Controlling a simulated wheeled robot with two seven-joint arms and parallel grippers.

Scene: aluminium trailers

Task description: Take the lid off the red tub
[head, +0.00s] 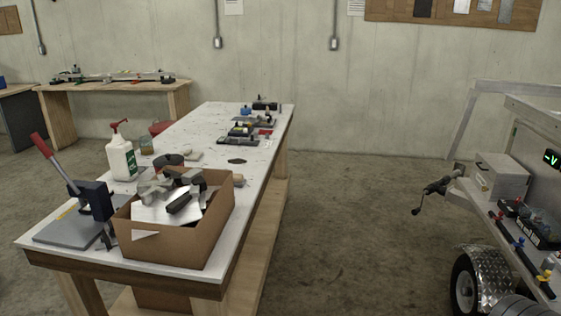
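A small red round thing (161,127), which looks like the red tub, stands near the left edge of the long white-topped workbench (215,135), behind a glass jar. It is small in the head view, and I cannot make out whether a lid is on it. Neither of my grippers is in view.
A cardboard box (180,245) of scrap fills the bench's near end, beside a red-handled press (95,210). A white pump bottle (121,158) and the glass jar (146,145) stand nearer than the red thing. A trailer (535,130) stands right; the floor (350,225) between is clear.

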